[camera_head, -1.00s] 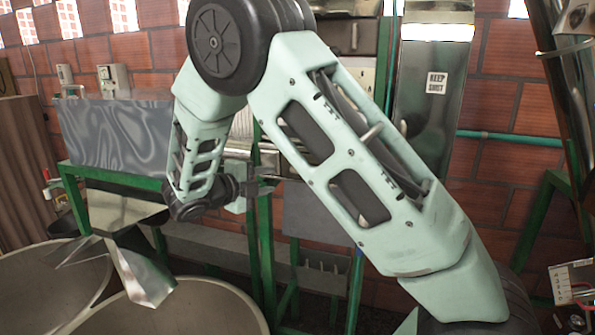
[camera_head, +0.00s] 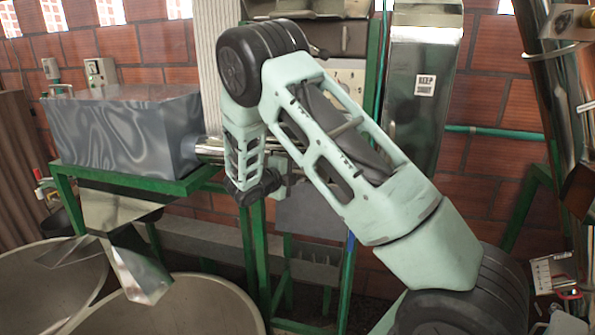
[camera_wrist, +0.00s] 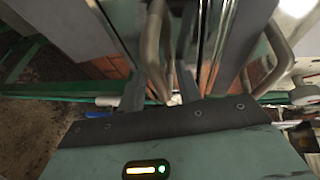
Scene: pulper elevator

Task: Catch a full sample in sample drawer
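I cannot make out the sample drawer for certain; my arm covers part of the machine's middle in the head view. My gripper (camera_wrist: 160,90) shows two grey fingers standing apart in the wrist view. A curved grey metal bar (camera_wrist: 153,45) runs down between or just behind them; I cannot tell whether they touch it. A second curved bar (camera_wrist: 278,60) is to the right. In the head view my wrist hangs in front of the green frame (camera_head: 254,255), largely hiding the fingers. No sample is visible.
A grey metal box (camera_head: 120,130) stands at left above a metal chute (camera_head: 135,270) and large round basins (camera_head: 190,305). A tall metal casing (camera_head: 420,120) bears a "KEEP SHUT" sign (camera_head: 425,85). A grey panel (camera_head: 310,215) is below my wrist.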

